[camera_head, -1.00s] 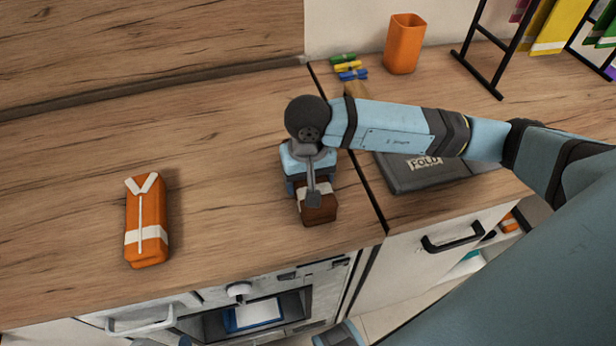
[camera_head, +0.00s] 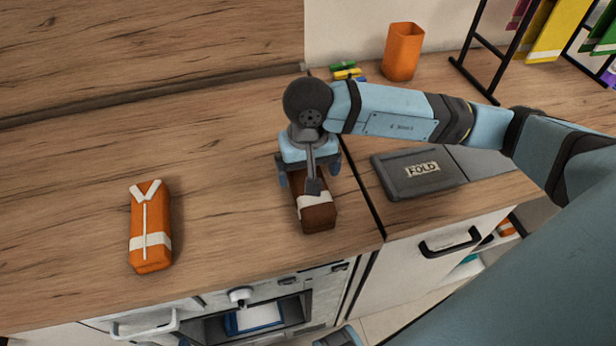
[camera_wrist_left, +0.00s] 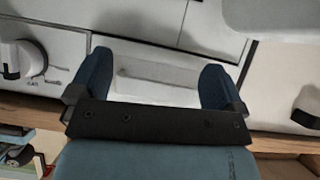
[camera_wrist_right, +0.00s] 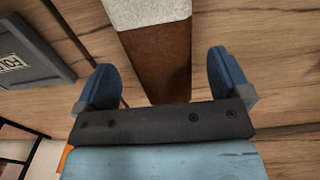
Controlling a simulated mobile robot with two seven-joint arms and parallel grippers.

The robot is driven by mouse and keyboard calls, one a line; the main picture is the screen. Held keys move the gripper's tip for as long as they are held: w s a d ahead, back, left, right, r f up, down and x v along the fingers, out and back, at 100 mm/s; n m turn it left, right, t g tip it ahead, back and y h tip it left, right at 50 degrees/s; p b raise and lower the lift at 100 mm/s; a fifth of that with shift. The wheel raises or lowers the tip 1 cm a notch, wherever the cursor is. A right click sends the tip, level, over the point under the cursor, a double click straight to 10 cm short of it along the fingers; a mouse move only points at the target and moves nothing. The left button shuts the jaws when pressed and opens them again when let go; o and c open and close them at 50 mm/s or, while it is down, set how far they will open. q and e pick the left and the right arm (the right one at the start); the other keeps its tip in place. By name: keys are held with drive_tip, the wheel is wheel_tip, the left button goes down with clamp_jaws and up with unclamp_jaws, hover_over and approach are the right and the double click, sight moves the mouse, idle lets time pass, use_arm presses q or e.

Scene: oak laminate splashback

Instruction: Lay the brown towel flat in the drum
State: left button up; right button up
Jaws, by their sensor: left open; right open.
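The brown towel (camera_head: 318,217) is a folded block with a pale band, lying on the wooden counter near its front edge. My right gripper (camera_head: 308,180) is above its far end. In the right wrist view, the towel (camera_wrist_right: 158,60) runs between the open fingers of my right gripper (camera_wrist_right: 162,85), with gaps on both sides. The drum (camera_head: 256,318) is an opening in the front of the appliance below the counter, with something white and blue inside. My left gripper (camera_wrist_left: 155,85) is open and empty, facing white cabinet or appliance fronts; it is not clearly visible in the head view.
An orange folded garment (camera_head: 151,228) lies left on the counter. A dark FOLD board (camera_head: 420,172) lies to the right. An orange cup (camera_head: 402,52), small coloured pegs (camera_head: 345,70) and a black rack (camera_head: 485,45) stand behind. The counter between garment and towel is clear.

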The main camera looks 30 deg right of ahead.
wheel_tip(320, 180, up, 6)
drive_tip(key=shift+r+p, duration=0.25)
drive_tip(key=shift+p, duration=0.45)
drive_tip(key=shift+s, duration=0.1)
